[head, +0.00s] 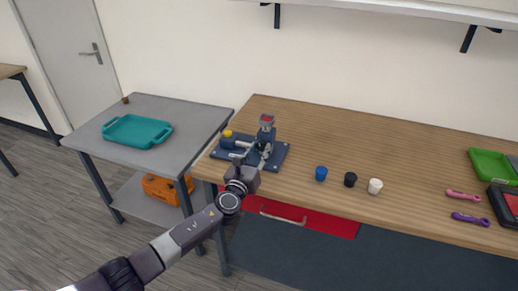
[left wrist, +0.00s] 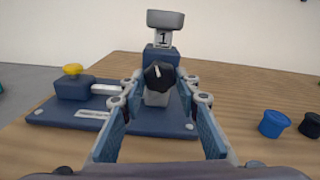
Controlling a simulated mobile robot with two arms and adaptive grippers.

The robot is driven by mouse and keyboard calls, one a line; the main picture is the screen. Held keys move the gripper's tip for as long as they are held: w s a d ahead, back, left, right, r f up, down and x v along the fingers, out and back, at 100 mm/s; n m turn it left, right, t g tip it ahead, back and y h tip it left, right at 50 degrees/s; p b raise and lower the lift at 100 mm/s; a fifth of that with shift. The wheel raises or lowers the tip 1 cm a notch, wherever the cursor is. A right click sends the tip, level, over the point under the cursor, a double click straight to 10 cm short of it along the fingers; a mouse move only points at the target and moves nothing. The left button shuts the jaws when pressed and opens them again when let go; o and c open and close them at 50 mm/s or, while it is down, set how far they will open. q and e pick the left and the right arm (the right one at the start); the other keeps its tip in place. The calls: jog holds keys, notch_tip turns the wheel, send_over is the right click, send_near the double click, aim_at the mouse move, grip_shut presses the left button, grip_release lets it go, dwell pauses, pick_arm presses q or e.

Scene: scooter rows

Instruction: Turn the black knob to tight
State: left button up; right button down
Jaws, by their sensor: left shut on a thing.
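A blue fixture on a blue base plate (head: 220,152) stands at the left end of the wooden bench. In the left wrist view its post carries a grey head (left wrist: 165,20) above a label reading 1. The black knob (left wrist: 159,76) faces me on the front of the post, with a short pale mark near its top. My left gripper (head: 257,160) reaches the fixture; in the left wrist view its fingertips (left wrist: 160,94) are on either side of the knob, shut on it. In the head view the gripper hides the knob. My right gripper is not in view.
A yellow button (left wrist: 73,69) sits on the fixture's left side. Blue (head: 321,173), black (head: 350,179) and white (head: 375,186) caps stand to the right on the bench. A grey table with a teal tray (head: 137,131) is at left. The bench's middle back is clear.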

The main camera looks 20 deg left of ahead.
pick_arm(q)
jog(key=shift+f+m+p, duration=0.15)
jog(key=shift+m+p, duration=0.4)
jog(key=shift+m, duration=1.45)
jog(key=o, duration=1.2)
jog(key=shift+c, duration=0.2)
jog(key=shift+s, duration=0.1)
jog(key=s, duration=1.1)
jog(key=shift+s+a, duration=0.2)
jog(key=shift+s, duration=0.2)
